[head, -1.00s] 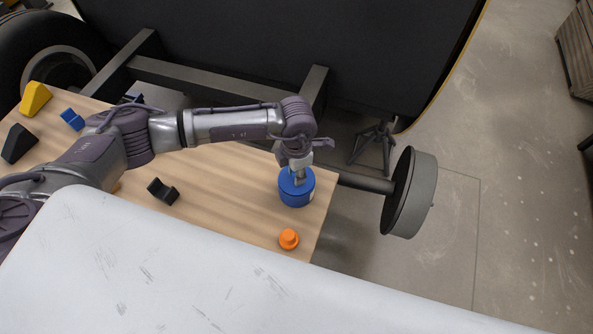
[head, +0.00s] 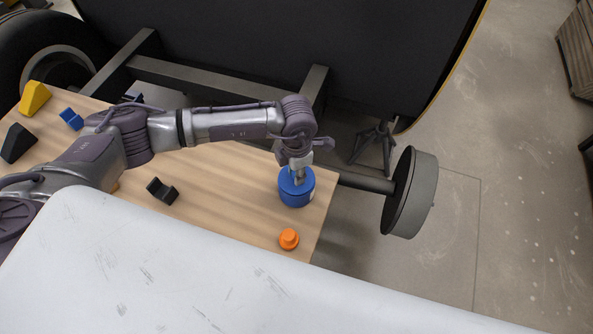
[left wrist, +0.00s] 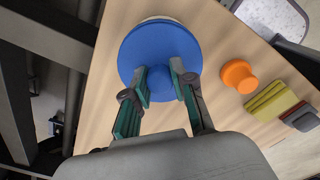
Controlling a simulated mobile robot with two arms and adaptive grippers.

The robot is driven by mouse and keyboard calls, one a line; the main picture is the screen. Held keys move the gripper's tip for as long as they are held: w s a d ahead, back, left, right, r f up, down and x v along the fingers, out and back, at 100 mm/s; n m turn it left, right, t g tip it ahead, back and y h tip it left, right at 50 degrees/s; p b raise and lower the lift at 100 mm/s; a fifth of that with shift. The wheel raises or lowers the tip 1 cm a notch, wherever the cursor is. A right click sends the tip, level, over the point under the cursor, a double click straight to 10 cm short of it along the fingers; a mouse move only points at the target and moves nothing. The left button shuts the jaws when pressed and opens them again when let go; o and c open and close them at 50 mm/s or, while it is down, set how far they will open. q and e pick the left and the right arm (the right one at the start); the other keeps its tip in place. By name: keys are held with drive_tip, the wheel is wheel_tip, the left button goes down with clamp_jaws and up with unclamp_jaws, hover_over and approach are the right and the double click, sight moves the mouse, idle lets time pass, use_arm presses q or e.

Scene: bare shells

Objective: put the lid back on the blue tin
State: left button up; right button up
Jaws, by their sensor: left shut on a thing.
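The blue tin (head: 297,201) stands upright near the right end of the wooden table, with a pale label patch on its side. The round blue lid (head: 286,181) is at the tin's top, under my left gripper (head: 297,179). I cannot tell whether it rests fully on the rim. In the left wrist view the lid (left wrist: 150,45) shows as a broad blue disc, with a pale edge beyond it that may be the tin. There my left gripper (left wrist: 162,88) is shut on the lid's knob (left wrist: 160,80), one finger on each side. My right gripper is not in view.
An orange knobbed piece (head: 288,239) stands in front of the tin. A black cradle (head: 162,191), blue block (head: 71,119), yellow wedge (head: 35,97) and black wedge (head: 18,144) lie further left. A grey wheel-like drum (head: 411,194) stands right of the table (head: 225,212).

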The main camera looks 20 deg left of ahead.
use_arm(q)
drive_tip(key=shift+f+b, duration=0.2)
drive_tip(key=shift+b, duration=0.2)
idle(1.0)
drive_tip(key=o, duration=1.5)
drive_tip(key=shift+r, duration=0.15)
drive_tip(key=shift+r+p, duration=2.3)
drive_tip(key=shift+r, duration=1.1)
